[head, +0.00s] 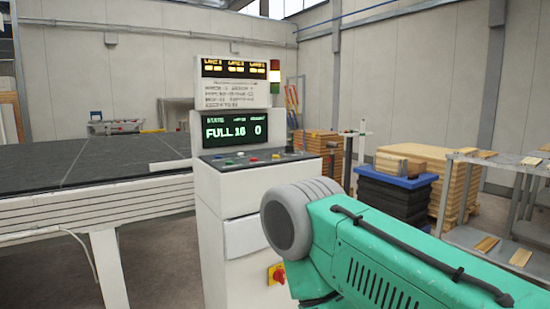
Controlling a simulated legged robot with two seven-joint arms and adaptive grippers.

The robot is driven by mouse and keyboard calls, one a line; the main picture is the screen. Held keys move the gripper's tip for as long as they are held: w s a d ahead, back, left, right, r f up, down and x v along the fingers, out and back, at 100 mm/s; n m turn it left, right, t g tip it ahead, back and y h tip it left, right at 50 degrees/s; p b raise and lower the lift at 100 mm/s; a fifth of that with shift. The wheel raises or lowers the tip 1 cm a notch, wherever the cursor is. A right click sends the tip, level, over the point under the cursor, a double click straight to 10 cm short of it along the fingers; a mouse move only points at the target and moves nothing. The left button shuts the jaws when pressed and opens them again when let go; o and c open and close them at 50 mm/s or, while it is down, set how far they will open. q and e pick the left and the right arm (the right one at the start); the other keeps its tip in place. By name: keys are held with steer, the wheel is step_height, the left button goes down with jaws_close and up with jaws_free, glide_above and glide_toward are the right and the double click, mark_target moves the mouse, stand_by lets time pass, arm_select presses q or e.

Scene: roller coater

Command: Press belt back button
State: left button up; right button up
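A white control console (228,195) stands in the middle of the head view. Its sloped dark panel (262,163) carries several small coloured buttons, among them a red button (253,158). The labels are too small to read, so I cannot tell which one is the belt back button. Above the panel, a lit screen (233,128) reads "FULL 16 0" in its lower row. Neither of my grippers is in view. Nothing is seen touching the buttons.
A long dark-topped conveyor or table (85,165) joins the console's left side. A red emergency knob on yellow (277,274) is low on the console front. Wood stacks (430,165), a blue-topped dark stack (395,190) and a metal rack (510,185) stand at right. The lower right is blocked.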

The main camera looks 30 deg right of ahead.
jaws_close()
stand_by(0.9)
